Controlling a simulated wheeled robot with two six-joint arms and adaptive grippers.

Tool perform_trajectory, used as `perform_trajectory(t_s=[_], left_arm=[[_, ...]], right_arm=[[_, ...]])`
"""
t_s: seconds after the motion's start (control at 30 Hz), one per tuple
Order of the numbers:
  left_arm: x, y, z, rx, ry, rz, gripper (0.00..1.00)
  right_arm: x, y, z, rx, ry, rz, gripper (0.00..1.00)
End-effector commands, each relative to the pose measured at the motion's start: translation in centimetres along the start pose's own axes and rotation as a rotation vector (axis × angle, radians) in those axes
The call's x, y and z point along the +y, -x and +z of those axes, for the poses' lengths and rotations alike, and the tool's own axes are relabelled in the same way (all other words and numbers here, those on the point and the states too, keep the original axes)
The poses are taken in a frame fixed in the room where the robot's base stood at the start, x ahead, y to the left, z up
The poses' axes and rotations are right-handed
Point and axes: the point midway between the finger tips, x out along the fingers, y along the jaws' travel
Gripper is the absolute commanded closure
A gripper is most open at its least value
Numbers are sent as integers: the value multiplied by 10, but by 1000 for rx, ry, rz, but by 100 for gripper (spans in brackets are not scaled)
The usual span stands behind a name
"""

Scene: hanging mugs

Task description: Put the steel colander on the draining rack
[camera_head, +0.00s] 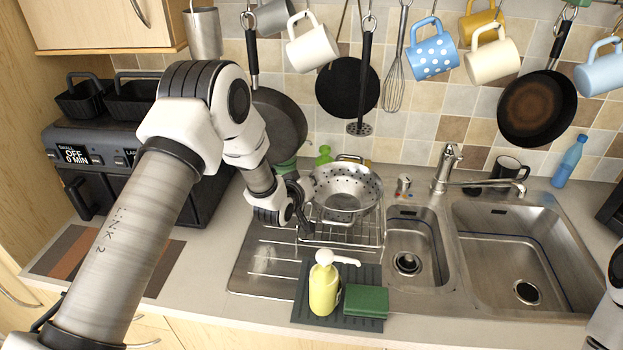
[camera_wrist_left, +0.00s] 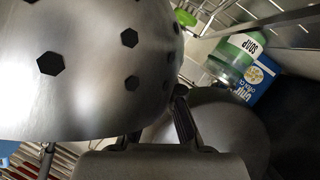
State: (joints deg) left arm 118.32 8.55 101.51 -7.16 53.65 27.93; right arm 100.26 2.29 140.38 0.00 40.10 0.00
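The steel colander (camera_head: 347,190) is upright on or just over the wire draining rack (camera_head: 345,234), left of the sinks; contact with the wires is hard to tell. My left gripper (camera_head: 303,212) is at the colander's left side, very close to its wall. In the left wrist view the colander's perforated wall (camera_wrist_left: 90,65) fills the upper left. The left gripper's dark fingers (camera_wrist_left: 158,130) show at the bottom there, near the colander's edge. Whether they pinch it is unclear. My right gripper is out of view; only part of my right arm shows at the right edge.
A yellow soap dispenser (camera_head: 324,288) and a green sponge (camera_head: 366,300) stand in front of the rack. A tap (camera_head: 446,170) and a black mug (camera_head: 508,168) are behind the sinks. Pans and mugs hang above. An air fryer (camera_head: 110,165) stands at left.

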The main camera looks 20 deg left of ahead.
Motion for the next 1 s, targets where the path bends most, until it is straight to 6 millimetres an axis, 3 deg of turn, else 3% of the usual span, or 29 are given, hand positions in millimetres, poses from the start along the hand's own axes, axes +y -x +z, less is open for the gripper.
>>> perform_trajectory(t_s=[0.1, 0.8, 0.9, 1.0], left_arm=[[-5, -4, 9, 2, 0, 1, 100], [-8, -6, 14, 2, 1, 1, 100], [-7, -6, 13, 2, 0, 1, 65], [-8, -6, 13, 2, 0, 1, 65]], right_arm=[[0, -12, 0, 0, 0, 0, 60], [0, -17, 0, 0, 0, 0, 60], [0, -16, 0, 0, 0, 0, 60], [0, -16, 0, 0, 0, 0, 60]])
